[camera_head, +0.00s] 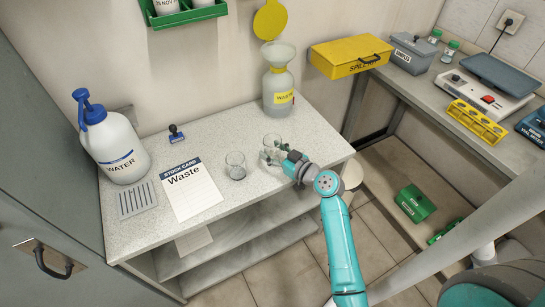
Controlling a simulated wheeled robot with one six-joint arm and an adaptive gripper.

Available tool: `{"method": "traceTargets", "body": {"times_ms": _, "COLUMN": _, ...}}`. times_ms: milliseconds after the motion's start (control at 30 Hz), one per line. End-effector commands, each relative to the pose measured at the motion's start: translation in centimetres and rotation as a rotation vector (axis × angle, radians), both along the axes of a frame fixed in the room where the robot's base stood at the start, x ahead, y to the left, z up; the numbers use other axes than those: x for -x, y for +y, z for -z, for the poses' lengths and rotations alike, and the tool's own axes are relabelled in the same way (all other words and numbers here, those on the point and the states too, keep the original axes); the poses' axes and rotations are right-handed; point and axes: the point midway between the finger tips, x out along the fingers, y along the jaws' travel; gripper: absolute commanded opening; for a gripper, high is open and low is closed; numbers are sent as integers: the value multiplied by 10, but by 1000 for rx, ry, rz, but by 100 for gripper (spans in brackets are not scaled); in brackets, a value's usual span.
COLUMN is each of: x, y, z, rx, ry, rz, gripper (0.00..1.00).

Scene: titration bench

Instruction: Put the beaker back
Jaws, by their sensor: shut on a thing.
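My gripper (273,155) is at the right part of the speckled bench top (305,125). It is shut on a clear glass beaker (271,141), whose rim and side show just behind the fingers. The fingers and wrist hide part of this beaker. I cannot tell whether its base touches the bench. A second clear beaker (235,166) stands upright on the bench to the left of my gripper, with something dark at its bottom.
A waste bottle with a funnel (277,92) stands behind my gripper. A stock card marked Waste (190,190), a stamp (176,134), a drain grate (138,200) and a water bottle (117,150) are on the left. Bench room is free at the front right.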

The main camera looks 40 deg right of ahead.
Motion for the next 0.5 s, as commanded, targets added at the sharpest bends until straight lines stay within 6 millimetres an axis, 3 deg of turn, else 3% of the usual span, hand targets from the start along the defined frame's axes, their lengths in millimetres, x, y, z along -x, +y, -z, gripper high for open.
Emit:
{"method": "traceTargets", "body": {"times_ms": 200, "x": 0, "y": 0, "z": 28, "rx": -3, "ry": 2, "rz": 0, "gripper": 20}}
{"method": "traceTargets", "body": {"times_ms": 500, "x": 0, "y": 0, "z": 31, "rx": -1, "ry": 1, "rz": 0, "gripper": 20}}
